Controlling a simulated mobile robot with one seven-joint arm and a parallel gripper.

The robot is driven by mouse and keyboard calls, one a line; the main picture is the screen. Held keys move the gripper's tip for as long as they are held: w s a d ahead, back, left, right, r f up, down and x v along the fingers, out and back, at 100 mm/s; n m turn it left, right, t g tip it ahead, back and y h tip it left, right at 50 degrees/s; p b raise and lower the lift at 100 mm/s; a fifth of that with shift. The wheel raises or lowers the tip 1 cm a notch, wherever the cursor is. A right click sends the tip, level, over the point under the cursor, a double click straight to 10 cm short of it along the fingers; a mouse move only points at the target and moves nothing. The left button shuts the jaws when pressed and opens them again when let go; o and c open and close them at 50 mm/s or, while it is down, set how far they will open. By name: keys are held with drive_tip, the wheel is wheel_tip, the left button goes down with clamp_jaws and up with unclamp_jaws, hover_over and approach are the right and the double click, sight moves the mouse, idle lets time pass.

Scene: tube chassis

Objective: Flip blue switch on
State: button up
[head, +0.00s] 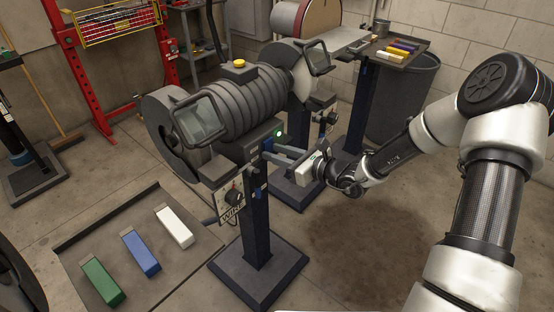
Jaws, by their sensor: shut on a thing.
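A grey bench grinder (240,100) stands on a dark pedestal in the middle of the head view. A small blue switch (267,145) is on its front, just left of a lit green light (278,134). My gripper (270,153) reaches in from the right with its fingers at the grinder's front. The fingers are shut on the blue switch, which they partly cover. The switch is too small and hidden to tell its position.
A tray (75,240) with green, blue and white blocks lies at front left. A second machine (310,20) and a dark bin (403,95) stand behind. Open floor lies at front right.

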drive_tip(key=shift+f+t+y+b, duration=0.15)
drive_tip(key=shift+t+y+b, duration=0.15)
drive_tip(key=shift+y, duration=0.1)
drive_tip(key=o, duration=1)
drive_tip(key=shift+o, duration=0.2)
drive_tip(key=p+v, duration=0.3)
drive_tip(key=v, duration=1.4)
drive_tip(key=shift+s, duration=0.15)
drive_tip(key=shift+d, duration=0.1)
